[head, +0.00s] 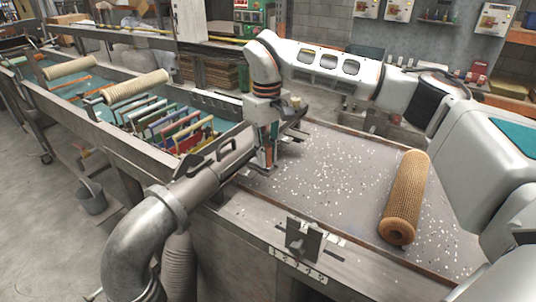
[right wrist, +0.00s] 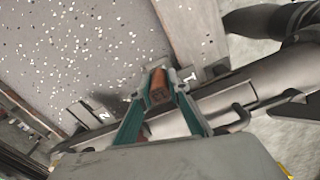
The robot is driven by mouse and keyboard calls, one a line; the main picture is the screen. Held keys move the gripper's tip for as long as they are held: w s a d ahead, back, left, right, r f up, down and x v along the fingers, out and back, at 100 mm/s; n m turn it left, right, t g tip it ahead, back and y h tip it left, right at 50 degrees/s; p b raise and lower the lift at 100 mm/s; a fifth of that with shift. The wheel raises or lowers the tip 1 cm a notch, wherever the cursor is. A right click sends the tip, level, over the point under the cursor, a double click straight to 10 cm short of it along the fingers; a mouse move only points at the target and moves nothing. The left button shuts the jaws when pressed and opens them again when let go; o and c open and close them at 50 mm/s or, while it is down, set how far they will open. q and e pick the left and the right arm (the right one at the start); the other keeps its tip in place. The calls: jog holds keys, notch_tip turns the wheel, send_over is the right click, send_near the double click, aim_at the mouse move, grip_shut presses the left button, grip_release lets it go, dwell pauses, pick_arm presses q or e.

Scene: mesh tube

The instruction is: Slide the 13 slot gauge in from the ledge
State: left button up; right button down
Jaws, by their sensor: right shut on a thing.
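My right gripper (head: 265,157) is low over the left end of the speckled grey table, near its front edge. In the right wrist view its teal fingers (right wrist: 159,88) are shut on a small reddish-brown block (right wrist: 157,87). I see no size mark on the block, so I cannot tell whether it is the 13 slot gauge. The block is close to the edge strip, but contact is unclear. A mesh tube (head: 406,195) lies on the right of the table (head: 340,165). My left gripper is not in view.
A grey metal bracket (head: 303,240) stands at the front edge above a numbered strip (head: 297,272). A thick grey pipe (head: 205,185) runs close in front of my right gripper. Coloured frames (head: 170,127) and pale rolls (head: 135,88) fill the left trough. Mid-table is clear except for white specks.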

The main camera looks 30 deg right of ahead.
jog(key=shift+w+a, duration=0.45)
jog(key=shift+w, duration=0.25)
dwell(0.7)
jog(key=c, duration=1.8)
grip_release()
jog(key=shift+c, duration=0.2)
notch_tip(320, 180, up, 12)
